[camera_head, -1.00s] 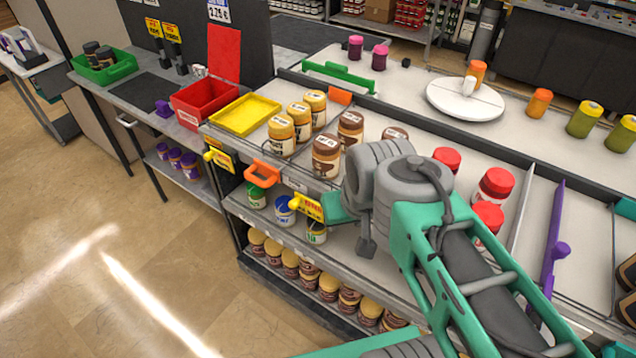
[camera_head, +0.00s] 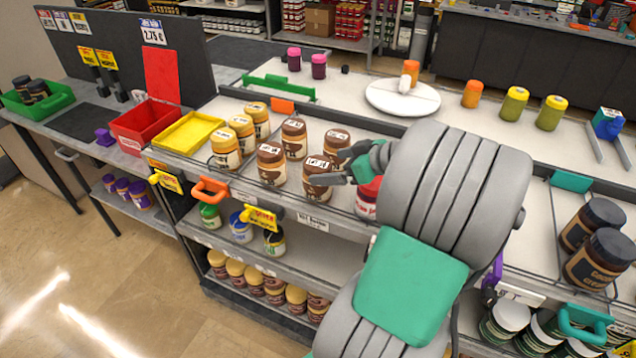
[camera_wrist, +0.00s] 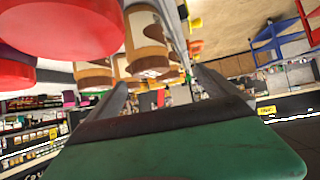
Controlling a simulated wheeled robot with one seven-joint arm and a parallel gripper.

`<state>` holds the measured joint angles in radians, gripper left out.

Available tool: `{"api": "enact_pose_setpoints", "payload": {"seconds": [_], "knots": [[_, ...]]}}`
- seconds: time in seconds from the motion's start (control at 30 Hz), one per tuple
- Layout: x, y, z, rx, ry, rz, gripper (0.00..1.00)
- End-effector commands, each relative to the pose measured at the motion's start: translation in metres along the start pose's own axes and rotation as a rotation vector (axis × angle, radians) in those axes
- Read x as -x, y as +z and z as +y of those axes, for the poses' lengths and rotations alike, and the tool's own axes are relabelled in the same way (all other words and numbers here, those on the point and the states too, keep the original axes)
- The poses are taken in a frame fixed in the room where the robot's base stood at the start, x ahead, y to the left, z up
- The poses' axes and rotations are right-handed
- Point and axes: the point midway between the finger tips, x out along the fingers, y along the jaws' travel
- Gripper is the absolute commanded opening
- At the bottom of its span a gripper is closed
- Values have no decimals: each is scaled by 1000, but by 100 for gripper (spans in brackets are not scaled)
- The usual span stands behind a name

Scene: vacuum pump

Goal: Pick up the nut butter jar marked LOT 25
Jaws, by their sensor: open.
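Several nut butter jars with brown lids stand on the counter shelf: a front left one (camera_head: 271,165), a back left one (camera_head: 294,138), a front right one (camera_head: 317,168) and a back right one (camera_head: 336,142). White tags show on their lids, but I cannot read any LOT 25 mark. My gripper (camera_head: 337,168) is open beside the two right-hand brown jars, and one finger overlaps the front right one. In the wrist view, my gripper (camera_wrist: 165,88) has its fingers apart, with a brown-banded jar (camera_wrist: 146,45) close above them. I cannot tell whether it is between them.
A red-lidded jar (camera_head: 367,196) is right by my gripper, and red lids (camera_wrist: 75,25) loom close in the wrist view. Yellow-lidded jars (camera_head: 225,148) stand left of the brown ones. An orange handle (camera_head: 211,190) and a yellow price tag (camera_head: 260,217) line the front edge.

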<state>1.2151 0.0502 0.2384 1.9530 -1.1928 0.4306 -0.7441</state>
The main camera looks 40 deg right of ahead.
Motion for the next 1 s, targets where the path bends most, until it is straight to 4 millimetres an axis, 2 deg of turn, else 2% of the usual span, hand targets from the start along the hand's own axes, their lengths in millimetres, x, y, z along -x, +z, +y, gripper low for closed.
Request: {"api": "enact_pose_setpoints", "payload": {"seconds": [0.03,0.13,0.37,0.6,0.87,1.0], "knots": [[9,8,9,-7,9,28,98],[15,12,16,0,14,65,98],[-14,8,15,1,10,68,98],[-55,7,16,1,11,65,98],[-60,9,16,1,14,65,97],[-60,9,16,1,14,65,86]]}}
